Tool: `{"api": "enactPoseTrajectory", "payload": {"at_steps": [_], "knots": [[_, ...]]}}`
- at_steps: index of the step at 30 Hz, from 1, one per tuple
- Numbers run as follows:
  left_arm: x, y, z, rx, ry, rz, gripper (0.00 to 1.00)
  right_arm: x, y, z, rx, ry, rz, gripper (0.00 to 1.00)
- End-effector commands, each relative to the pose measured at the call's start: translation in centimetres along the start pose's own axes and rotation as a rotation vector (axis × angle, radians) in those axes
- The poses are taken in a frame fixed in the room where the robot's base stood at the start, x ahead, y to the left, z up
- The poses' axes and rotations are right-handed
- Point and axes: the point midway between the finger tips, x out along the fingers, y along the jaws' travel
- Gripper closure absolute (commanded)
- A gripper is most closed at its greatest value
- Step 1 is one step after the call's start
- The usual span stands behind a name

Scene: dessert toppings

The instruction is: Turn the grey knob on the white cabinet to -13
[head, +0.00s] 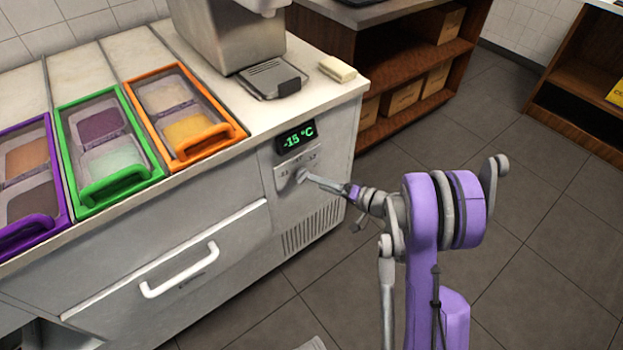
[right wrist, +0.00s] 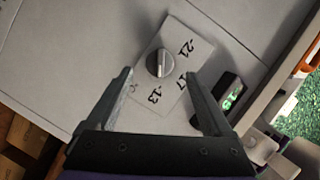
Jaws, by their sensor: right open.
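The grey knob (right wrist: 159,63) is round with a light pointer line and sits on a pale label plate (right wrist: 181,50) on the front of the white cabinet (head: 185,250). Labels -21, -17 and -13 show around it in the right wrist view; another mark is too blurred to read. The display (head: 296,137) above the plate reads -15 °C. My right gripper (right wrist: 163,85) is open, with its fingers on either side of the knob's place in the picture. In the head view its tip (head: 308,178) is at the plate and partly hides the knob. My left gripper is not in view.
Purple (head: 50,215), green (head: 70,165) and orange (head: 140,105) framed bins line the countertop. A steel machine (head: 225,35) and a pale block (head: 338,68) stand on it. A drawer handle (head: 180,272) sticks out left of the knob. Floor to the right is clear.

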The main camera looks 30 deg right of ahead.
Motion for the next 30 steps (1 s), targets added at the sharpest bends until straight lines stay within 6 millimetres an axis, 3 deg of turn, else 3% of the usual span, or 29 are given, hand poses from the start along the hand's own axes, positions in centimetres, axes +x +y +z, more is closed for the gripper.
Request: {"api": "enactPoseTrajectory", "payload": {"at_steps": [4,10,30], "knots": [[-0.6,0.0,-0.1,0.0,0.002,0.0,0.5,-3.1,-0.1,-0.1,0.0,0.003,0.002,0.15],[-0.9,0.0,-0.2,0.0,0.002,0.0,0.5,-5.3,0.0,0.0,0.0,0.001,0.001,0.15],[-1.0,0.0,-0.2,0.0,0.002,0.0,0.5,-5.7,-0.1,0.1,0.0,-0.004,0.001,0.15]]}}
